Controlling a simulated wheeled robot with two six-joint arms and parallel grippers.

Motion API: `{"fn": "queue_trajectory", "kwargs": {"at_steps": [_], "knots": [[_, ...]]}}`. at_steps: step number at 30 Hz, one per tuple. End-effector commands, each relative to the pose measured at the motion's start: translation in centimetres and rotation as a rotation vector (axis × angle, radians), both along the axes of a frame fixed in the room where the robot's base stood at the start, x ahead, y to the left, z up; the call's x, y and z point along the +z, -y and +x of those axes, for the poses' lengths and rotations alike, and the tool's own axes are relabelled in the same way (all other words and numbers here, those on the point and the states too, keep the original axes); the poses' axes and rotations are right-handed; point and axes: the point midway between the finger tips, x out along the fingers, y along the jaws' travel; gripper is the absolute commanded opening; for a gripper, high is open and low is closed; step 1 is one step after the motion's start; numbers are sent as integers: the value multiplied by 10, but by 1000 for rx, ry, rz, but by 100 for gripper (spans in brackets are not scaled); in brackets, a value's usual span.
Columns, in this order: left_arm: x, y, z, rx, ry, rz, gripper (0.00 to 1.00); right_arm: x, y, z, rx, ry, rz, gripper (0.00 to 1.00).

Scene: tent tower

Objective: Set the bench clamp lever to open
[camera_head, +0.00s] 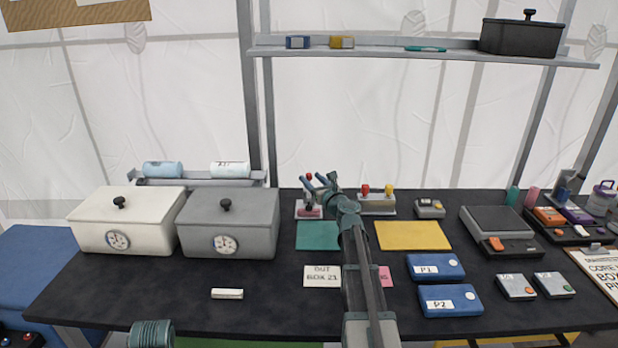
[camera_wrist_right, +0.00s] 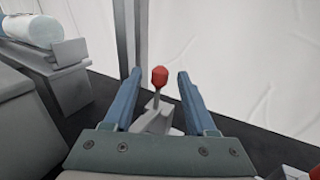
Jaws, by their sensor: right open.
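The bench clamp lever (camera_wrist_right: 158,80) has a red knob on a short stem and stands upright in the right wrist view. In the head view its red knob shows at the back of the bench, above the clamp's base (camera_head: 309,212), partly hidden by my gripper. My right gripper (camera_head: 318,181) is open over the clamp. In the right wrist view my right gripper (camera_wrist_right: 158,75) has one blue finger on each side of the red knob, with gaps, apparently not touching it. My left gripper is not in view.
A grey lidded box (camera_head: 230,225) and a white one (camera_head: 125,222) stand to the left. A holder with red and yellow knobs (camera_head: 377,203) is close on the right. A green mat (camera_head: 317,236) lies in front of the clamp. A shelf (camera_head: 430,52) hangs above.

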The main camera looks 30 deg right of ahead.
Motion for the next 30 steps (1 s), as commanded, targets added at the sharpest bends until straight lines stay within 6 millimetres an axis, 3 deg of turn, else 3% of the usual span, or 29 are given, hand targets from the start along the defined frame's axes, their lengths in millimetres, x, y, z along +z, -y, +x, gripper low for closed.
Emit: {"fn": "queue_trajectory", "kwargs": {"at_steps": [6, 17, 27, 30], "knots": [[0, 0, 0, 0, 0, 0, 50, 0, 2, 21, 0, 0, 0, 57], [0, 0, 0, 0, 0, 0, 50, 0, 2, 24, 0, 0, 0, 57], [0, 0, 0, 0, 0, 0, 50, 0, 2, 24, 0, 0, 0, 0], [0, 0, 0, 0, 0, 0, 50, 0, 2, 24, 0, 0, 0, 0]]}}
